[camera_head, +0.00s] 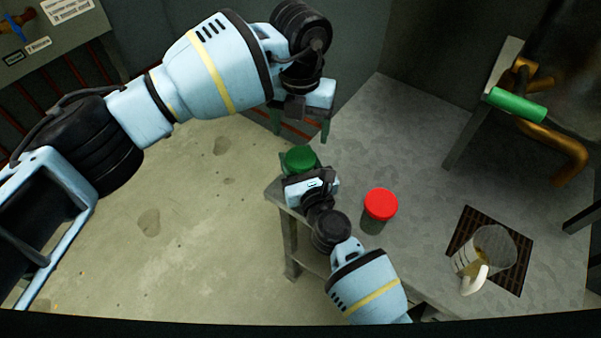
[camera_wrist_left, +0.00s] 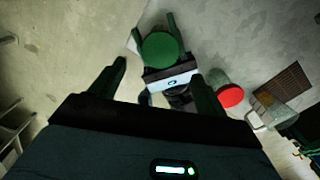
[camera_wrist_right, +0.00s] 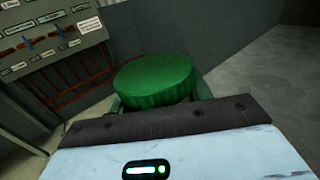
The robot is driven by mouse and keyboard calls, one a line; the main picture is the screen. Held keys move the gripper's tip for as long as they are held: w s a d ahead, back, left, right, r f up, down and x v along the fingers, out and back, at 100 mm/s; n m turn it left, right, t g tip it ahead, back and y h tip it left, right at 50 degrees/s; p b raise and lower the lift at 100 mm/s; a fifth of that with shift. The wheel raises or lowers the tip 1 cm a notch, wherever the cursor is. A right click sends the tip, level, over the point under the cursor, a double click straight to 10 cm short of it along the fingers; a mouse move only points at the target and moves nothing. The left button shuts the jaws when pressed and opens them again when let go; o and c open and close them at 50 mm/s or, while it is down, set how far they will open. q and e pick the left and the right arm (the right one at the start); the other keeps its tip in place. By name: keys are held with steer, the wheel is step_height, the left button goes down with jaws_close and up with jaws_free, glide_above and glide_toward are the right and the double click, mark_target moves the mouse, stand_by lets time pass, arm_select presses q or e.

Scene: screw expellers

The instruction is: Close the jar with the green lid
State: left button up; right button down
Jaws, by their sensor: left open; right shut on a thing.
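The green lid (camera_head: 299,158) is at the table's left corner, and it also shows in the left wrist view (camera_wrist_left: 160,48) and the right wrist view (camera_wrist_right: 155,80). My right gripper (camera_head: 306,168) is shut around what is under the lid, with a finger on each side. The jar body there is hidden, and I cannot tell how tightly the lid sits. My left gripper (camera_head: 301,128) is open and empty, behind and above the green lid, fingers pointing down. In the left wrist view, the lid lies beyond its two fingers, apart from them.
A jar with a red lid (camera_head: 380,205) stands on the grey table (camera_head: 415,150) right of my right gripper. A clear jug (camera_head: 487,250) stands on a dark grate (camera_head: 515,245). A machine with a green handle (camera_head: 517,105) is at the back right. The table's middle is clear.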

mark_target(300, 157)
arm_select(q)
steer(key=shift+r, duration=0.15)
steer(key=shift+f, duration=4.05)
steer(key=c, duration=0.9)
steer(key=o, duration=1)
steer(key=shift+r, duration=0.1)
